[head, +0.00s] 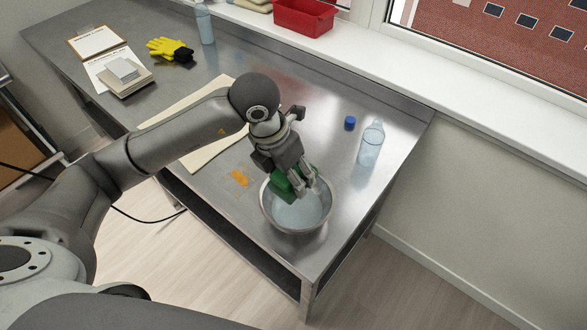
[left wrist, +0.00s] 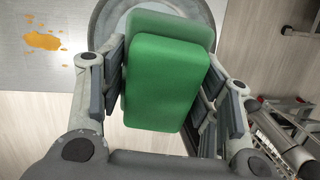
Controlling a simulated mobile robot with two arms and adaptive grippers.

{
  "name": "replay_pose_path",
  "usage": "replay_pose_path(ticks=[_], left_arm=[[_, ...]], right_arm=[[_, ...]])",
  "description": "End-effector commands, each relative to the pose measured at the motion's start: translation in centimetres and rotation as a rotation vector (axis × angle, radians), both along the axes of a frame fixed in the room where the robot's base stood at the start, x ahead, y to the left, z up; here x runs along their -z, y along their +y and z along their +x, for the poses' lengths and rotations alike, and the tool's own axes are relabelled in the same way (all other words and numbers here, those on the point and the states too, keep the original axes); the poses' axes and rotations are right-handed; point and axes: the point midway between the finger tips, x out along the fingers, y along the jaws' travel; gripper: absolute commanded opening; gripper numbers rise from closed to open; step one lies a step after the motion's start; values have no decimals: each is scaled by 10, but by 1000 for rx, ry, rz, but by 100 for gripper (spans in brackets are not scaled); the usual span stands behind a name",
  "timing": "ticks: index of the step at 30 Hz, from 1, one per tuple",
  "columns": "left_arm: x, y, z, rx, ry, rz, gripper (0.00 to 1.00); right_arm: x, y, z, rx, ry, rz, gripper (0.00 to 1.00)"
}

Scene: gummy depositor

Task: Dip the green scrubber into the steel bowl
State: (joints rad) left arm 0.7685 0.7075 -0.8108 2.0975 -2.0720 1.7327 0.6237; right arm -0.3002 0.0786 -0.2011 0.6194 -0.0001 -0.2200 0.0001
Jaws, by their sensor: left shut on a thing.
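The green scrubber (left wrist: 163,85) fills the middle of the left wrist view, between the fingers of my left gripper (left wrist: 165,90). In the head view my left gripper (head: 302,184) is shut on the scrubber (head: 283,188) at the back left rim of the steel bowl (head: 298,219). The scrubber is partly hidden by the fingers; I cannot tell whether it touches the liquid. The bowl holds a pale, bluish liquid and stands near the table's front right corner. Its rim also shows behind the scrubber in the left wrist view (left wrist: 104,22). My right gripper is not in view.
An orange spill (head: 240,177) lies left of the bowl. A clear bottle (head: 371,145) and a blue cap (head: 350,123) stand to its right. A beige cloth (head: 196,150) lies under my arm. Yellow gloves (head: 170,49), another bottle (head: 205,24) and a red bin (head: 304,16) are farther back.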

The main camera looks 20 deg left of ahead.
Motion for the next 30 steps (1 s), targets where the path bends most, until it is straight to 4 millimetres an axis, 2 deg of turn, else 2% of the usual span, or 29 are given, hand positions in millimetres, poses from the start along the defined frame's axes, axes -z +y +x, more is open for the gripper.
replay_pose_path(ticks=[13,30], left_arm=[[41,11,-9,0,0,0,38],[93,-1,1,0,0,0,38]], right_arm=[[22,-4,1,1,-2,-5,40],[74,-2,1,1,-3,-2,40]])
